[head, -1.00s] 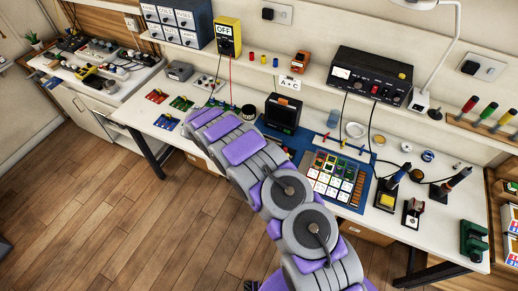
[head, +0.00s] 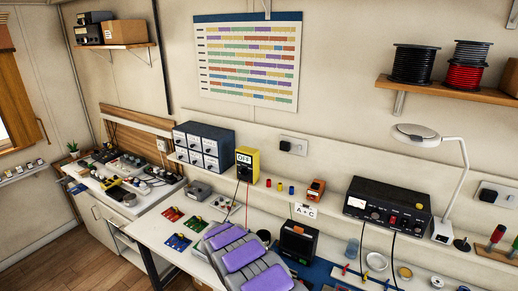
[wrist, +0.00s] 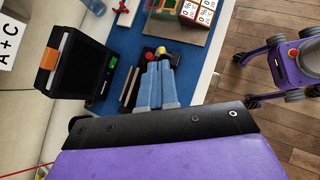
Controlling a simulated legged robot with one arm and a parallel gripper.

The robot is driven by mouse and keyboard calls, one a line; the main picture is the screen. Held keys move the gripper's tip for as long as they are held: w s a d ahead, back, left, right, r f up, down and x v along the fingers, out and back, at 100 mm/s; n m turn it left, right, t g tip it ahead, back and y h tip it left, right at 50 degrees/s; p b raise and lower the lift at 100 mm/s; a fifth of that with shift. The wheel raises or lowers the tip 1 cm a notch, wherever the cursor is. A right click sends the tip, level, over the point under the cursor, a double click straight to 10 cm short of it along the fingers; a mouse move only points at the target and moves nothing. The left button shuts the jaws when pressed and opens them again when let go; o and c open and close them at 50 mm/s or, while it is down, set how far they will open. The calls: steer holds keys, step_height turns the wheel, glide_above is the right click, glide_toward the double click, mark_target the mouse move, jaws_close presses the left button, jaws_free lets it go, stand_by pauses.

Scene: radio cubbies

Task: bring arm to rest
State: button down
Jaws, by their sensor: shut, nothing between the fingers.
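My arm (head: 240,258) rises from the bottom of the head view, grey with purple plates. Its far end lies low in front of the bench's back row. In the wrist view my gripper (wrist: 165,125), purple with a black riveted edge, fills the lower part. It is shut and holds nothing. It hangs above the blue mat (wrist: 202,75), close to a black device with an orange top (wrist: 72,65). That device also shows in the head view (head: 298,242). A pale blue two-pronged object (wrist: 155,86) is beyond the black edge; I cannot tell what it is.
The bench (head: 150,232) runs along the wall with coloured cards, a black power supply (head: 388,207) and a white lamp (head: 440,180). A yellow meter (head: 247,165) stands on the ledge. Wood floor (wrist: 262,110) is clear beside my legs (wrist: 290,70).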

steer(key=s+d+r+m+g+y+b, duration=0.1)
steer(key=s+d+r+m+g+y, duration=0.1)
steer(key=s+d+r+m, duration=0.55)
steer(key=s+d+r+m+g+y+b, duration=0.15)
steer(key=s+d+r, duration=0.25)
steer(key=s+r, duration=0.65)
steer(key=s+a+m+y+b, duration=0.1)
steer(key=s+a+m+y, duration=0.1)
steer(key=s, duration=1.1)
steer(key=s+a+r+m+y+b, duration=0.1)
steer(key=s+m+y, duration=0.3)
steer(key=s, duration=1)
steer(key=shift+s+a+r+m+t, duration=0.2)
steer(key=shift+a+m+t, duration=0.25)
steer(key=shift+m, duration=0.35)
